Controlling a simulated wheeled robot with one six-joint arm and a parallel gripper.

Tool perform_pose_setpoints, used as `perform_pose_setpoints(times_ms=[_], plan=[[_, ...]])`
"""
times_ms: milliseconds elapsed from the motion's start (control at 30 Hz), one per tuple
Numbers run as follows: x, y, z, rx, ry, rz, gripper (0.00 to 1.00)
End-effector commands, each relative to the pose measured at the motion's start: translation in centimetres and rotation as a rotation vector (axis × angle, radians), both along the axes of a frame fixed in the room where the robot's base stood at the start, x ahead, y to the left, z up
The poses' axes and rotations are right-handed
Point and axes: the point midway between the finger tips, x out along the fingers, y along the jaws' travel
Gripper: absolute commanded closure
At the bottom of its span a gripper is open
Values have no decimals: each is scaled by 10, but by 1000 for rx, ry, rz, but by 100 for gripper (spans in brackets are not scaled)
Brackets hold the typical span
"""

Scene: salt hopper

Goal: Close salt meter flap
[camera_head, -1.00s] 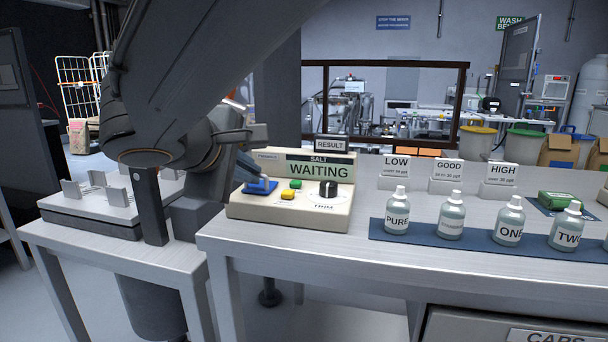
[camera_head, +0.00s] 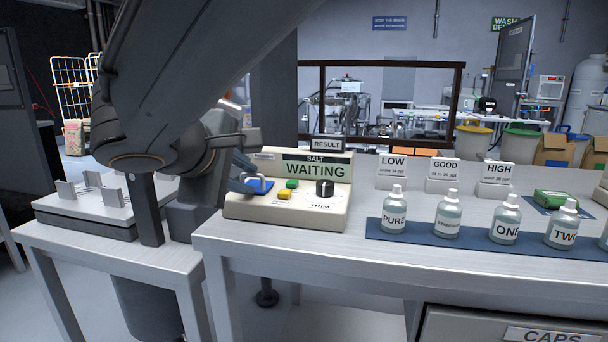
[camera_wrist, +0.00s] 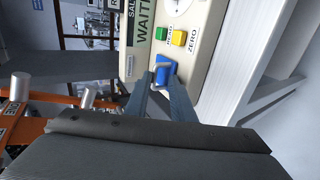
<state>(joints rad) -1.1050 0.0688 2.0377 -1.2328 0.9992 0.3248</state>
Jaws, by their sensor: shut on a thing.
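The salt meter (camera_head: 285,208) is a cream console on the bench, and its screen reads "SALT WAITING". A blue part (camera_head: 260,186) sits at the left of its top, beside the yellow and green buttons. It also shows in the wrist view (camera_wrist: 161,77), with a thin grey edge or loop at its upper end. My gripper (camera_wrist: 163,84) has its two fingers at this blue part and is shut on what looks like the flap there. In the head view my fingers (camera_head: 242,170) reach down from the left and partly hide it. How far the flap is open is unclear.
A black knob (camera_head: 325,188) is on the meter's right. Several labelled bottles (camera_head: 449,215) stand on a blue mat to the right, with LOW, GOOD and HIGH signs behind. A grey fixture (camera_head: 85,207) stands on the left table. The bench front is clear.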

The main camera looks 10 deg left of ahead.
Motion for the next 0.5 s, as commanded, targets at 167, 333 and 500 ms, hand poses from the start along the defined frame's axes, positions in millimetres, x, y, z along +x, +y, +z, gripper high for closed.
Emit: perform_pose_setpoints(times_ms=[167,333,500], plan=[[-21,3,10,1,3,4,86],[-45,4,26,1,2,4,86],[-61,6,36,0,1,4,86]])
